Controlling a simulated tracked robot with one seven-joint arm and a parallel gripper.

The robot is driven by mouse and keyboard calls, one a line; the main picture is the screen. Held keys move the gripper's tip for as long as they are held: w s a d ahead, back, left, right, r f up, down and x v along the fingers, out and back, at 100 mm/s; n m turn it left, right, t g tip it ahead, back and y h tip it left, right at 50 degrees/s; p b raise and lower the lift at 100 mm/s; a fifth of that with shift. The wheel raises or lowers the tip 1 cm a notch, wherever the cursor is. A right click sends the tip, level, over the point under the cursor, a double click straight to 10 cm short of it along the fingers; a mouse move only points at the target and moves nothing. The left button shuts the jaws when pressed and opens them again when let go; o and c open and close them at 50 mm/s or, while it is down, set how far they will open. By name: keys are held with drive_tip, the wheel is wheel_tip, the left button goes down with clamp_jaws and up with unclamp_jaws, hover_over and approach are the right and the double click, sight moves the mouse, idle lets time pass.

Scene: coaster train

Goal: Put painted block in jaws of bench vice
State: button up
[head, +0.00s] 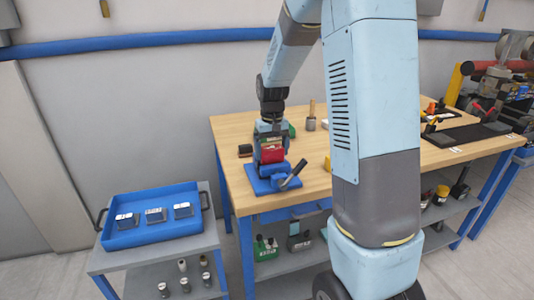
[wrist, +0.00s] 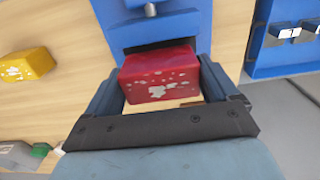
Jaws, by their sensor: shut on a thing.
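The red painted block (wrist: 160,83), its paint chipped to pale patches, sits between the two fingers of my gripper (wrist: 162,76) in the wrist view. My gripper is shut on it. In the head view my gripper (head: 270,135) points down over the workbench, with the red block (head: 272,155) under it. The blue bench vice (head: 262,186) stands on the near left part of the bench, its handle pointing right. In the wrist view the vice (wrist: 165,27) lies just beyond the block, with a dark band beside the block. I cannot tell whether the block is inside the jaws.
A yellow block (wrist: 27,65) lies on the wooden bench (head: 238,134). A blue tray (head: 150,232) with 3 metal pieces stands on a grey cart at left. A dark object (head: 245,150) and a wooden-handled tool (head: 311,120) are near the vice. My arm hides the bench's middle.

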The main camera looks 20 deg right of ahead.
drive_tip(key=shift+f, duration=0.45)
drive_tip(key=shift+f, duration=0.6)
drive_tip(key=o, duration=1.2)
drive_tip(key=shift+o, duration=0.2)
